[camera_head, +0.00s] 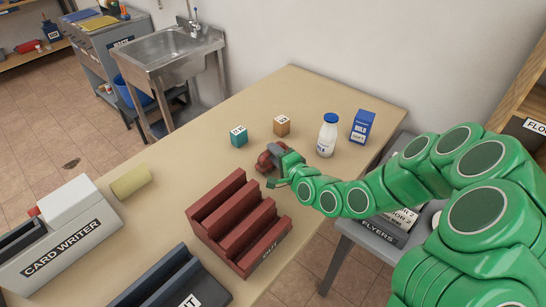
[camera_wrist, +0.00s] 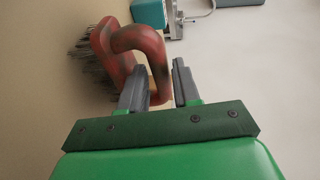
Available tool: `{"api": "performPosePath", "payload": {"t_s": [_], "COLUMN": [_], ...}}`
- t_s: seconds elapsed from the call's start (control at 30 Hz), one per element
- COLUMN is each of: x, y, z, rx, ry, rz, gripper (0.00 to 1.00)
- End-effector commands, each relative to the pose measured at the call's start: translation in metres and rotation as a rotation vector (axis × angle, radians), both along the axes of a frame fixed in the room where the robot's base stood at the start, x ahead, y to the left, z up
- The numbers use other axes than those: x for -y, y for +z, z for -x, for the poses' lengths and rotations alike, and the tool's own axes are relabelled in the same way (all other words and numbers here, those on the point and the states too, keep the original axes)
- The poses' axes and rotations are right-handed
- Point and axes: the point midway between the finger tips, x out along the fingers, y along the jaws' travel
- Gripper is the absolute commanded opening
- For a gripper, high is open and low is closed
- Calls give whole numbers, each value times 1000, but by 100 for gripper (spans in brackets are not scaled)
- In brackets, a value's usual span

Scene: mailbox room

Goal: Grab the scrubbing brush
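The scrubbing brush (camera_head: 266,160) is reddish brown and lies on the table behind the red tray. In the wrist view the brush (camera_wrist: 112,45) shows a worn red looped handle, with dark bristles on its left side. My gripper (camera_head: 277,168) is at the brush, partly covering it in the head view. In the wrist view the fingers of my gripper (camera_wrist: 160,82) stand apart. One leg of the handle loop lies between them, and the left finger reaches into the loop. A narrow gap shows by the right finger; contact with the left finger is unclear.
The red slotted tray (camera_head: 232,222) stands just in front of the gripper. A teal cube (camera_head: 239,136), an orange cube (camera_head: 282,125), a white bottle (camera_head: 327,136) and a blue carton (camera_head: 362,127) stand behind. The table's (camera_head: 190,165) left middle is mostly clear.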

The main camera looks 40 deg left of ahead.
Motion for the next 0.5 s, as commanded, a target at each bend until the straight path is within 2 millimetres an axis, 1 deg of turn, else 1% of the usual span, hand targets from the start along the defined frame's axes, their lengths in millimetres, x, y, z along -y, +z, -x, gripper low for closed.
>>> {"api": "performPosePath", "payload": {"t_s": [0.1, 0.2, 0.5], "x": [-11, -16, -20], "y": [-1, -2, -3], "z": [-3, -4, -6], "rx": [3, 2, 0], "ry": [1, 0, 0], "rz": [-1, -2, -1], "gripper": [32, 32, 32]}}
